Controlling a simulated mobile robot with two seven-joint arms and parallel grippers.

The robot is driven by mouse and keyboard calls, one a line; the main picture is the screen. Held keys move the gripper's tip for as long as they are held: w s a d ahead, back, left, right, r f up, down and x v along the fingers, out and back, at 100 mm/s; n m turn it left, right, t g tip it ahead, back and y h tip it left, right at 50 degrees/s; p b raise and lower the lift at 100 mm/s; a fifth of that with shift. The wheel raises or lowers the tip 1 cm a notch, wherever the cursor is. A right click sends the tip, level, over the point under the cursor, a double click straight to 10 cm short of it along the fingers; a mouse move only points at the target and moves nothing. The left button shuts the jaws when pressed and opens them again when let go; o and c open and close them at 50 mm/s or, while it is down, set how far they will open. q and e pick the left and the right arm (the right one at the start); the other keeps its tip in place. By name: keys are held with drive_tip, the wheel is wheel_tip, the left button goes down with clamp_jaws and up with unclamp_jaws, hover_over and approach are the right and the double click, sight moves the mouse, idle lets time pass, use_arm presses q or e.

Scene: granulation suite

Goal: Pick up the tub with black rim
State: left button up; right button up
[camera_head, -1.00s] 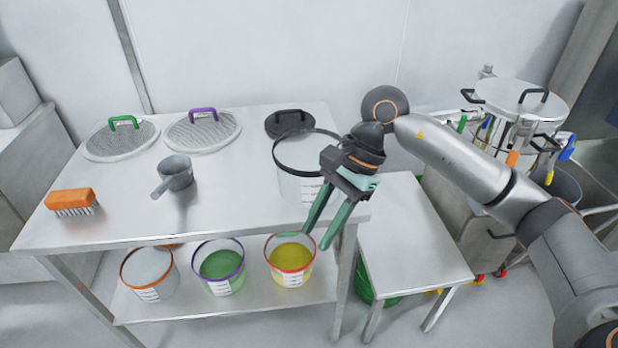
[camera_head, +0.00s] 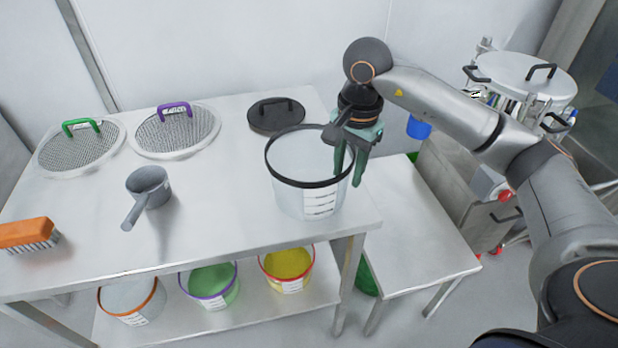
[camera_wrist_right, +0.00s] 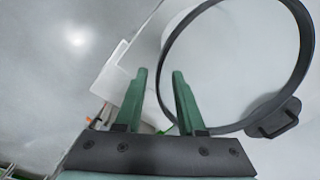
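The tub with black rim (camera_head: 301,190) stands upright on the right end of the metal table's top. It is whitish with a printed label on its front right side. In the right wrist view its black rim (camera_wrist_right: 303,50) fills the upper right. My right gripper (camera_head: 350,180) points down at the tub's right side, its green fingers overlapping the rim in the head view. My left gripper is not in view.
On the table (camera_head: 230,215) are a black lid (camera_head: 272,119), two mesh sieves, a grey scoop (camera_head: 150,187) and an orange brush (camera_head: 27,234). Tubs with orange, purple and red rims sit on the lower shelf. A lower side table (camera_head: 415,220) stands at right, its top clear.

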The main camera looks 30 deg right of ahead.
sight(339, 206)
drive_tip(key=shift+w+a+f, duration=0.1)
drive_tip(key=shift+a+f, duration=0.05)
drive_tip(key=shift+f, duration=1.45)
drive_tip(key=shift+w+a+f, duration=0.1)
drive_tip(key=shift+a+f, duration=0.05)
drive_tip(key=shift+f, duration=1.4)
drive_tip(key=shift+c, duration=0.2)
clamp_jaws()
